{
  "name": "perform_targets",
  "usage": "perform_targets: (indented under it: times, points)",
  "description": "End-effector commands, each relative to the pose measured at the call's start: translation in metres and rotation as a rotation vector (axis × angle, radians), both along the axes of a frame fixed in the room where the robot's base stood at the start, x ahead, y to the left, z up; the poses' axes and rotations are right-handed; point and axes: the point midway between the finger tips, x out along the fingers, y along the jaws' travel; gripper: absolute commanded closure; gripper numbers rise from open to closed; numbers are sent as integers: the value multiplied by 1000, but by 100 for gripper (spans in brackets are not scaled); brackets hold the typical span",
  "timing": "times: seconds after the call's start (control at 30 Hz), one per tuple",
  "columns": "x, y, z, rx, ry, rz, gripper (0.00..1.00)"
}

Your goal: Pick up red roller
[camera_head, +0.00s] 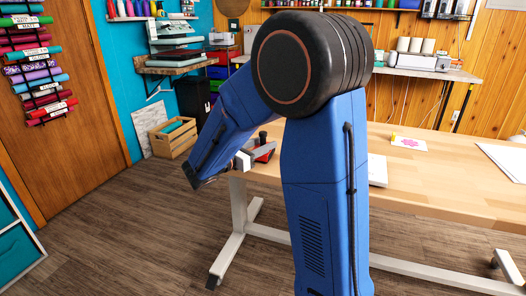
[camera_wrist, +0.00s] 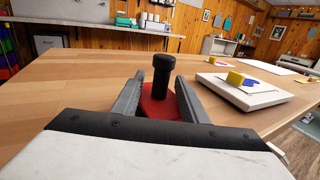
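The red roller (camera_wrist: 155,107) stands on the wooden table in the wrist view, with a red body and an upright black handle with a wider top. My gripper (camera_wrist: 161,80) is open, with one grey finger on each side of the roller. Gaps show between the fingers and the handle; contact with the lower red body cannot be told. In the head view the red roller (camera_head: 264,152) is near the table's left end, just right of my gripper (camera_head: 250,158), and partly hidden by it.
The wooden table (camera_head: 440,180) extends right, mostly clear. A white block (camera_wrist: 245,92) with a yellow item (camera_wrist: 236,78) on it lies right of the roller. A wooden crate (camera_head: 172,138) stands on the floor behind. Vinyl rolls (camera_head: 36,70) hang on the left door.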

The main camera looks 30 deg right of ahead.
Motion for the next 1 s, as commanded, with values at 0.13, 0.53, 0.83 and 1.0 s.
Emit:
perform_targets:
  times: [0.13, 0.53, 0.83, 1.0]
  points:
    - [0, 0, 0, 0, 0, 0, 61]
    - [0, 1, 0, 0, 0, 1, 100]
    - [0, 1, 25, 1, -5, 1, 100]
    - [0, 0, 57, 0, -6, 1, 100]
